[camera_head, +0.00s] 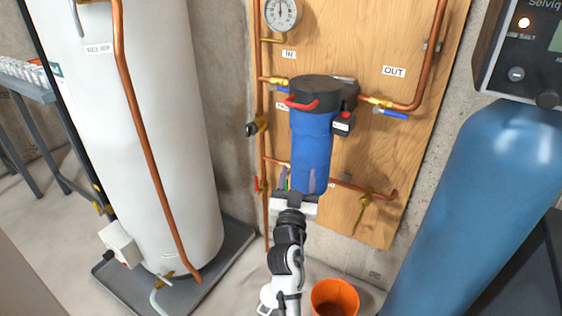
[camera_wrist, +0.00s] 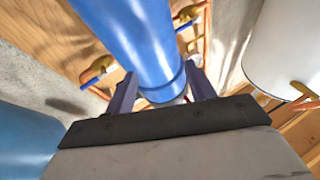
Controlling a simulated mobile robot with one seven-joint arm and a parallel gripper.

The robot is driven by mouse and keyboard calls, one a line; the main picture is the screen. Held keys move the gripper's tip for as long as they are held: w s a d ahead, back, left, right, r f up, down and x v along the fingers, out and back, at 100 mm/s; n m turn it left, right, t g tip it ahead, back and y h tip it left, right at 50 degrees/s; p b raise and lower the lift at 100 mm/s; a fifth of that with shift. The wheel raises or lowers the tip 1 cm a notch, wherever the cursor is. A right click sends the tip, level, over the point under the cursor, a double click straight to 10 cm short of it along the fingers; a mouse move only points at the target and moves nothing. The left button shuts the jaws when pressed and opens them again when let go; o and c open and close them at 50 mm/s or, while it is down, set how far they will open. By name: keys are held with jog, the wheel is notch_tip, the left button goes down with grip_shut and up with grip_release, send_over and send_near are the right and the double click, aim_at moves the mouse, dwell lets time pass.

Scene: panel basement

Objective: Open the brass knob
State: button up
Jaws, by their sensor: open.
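Several brass fittings show on the copper pipes. I cannot tell which one is the brass knob. In the wrist view, brass parts show at the left (camera_wrist: 108,75) and upper right (camera_wrist: 188,13). My gripper (camera_head: 298,180) is in front of the lower part of the housing, with its fingers apart. In the wrist view, the blue housing (camera_wrist: 135,40) runs down between the fingers, hiding what is behind it. I see nothing held.
A white tank (camera_head: 165,140) stands at the left on a grey tray (camera_head: 235,245). A large blue tank (camera_head: 480,210) is at the right. An orange bucket (camera_head: 335,298) is on the floor beside my arm. A pressure gauge (camera_head: 282,14) is at the top of the board.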

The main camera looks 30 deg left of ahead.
jog(key=s+a+r+n+y, duration=0.1)
jog(key=s+a+r+y, duration=0.1)
jog(key=r, duration=0.4)
jog(key=shift+s+a+r+y, duration=0.2)
jog(key=shift+s+a+y, duration=0.25)
jog(key=shift+s, duration=0.4)
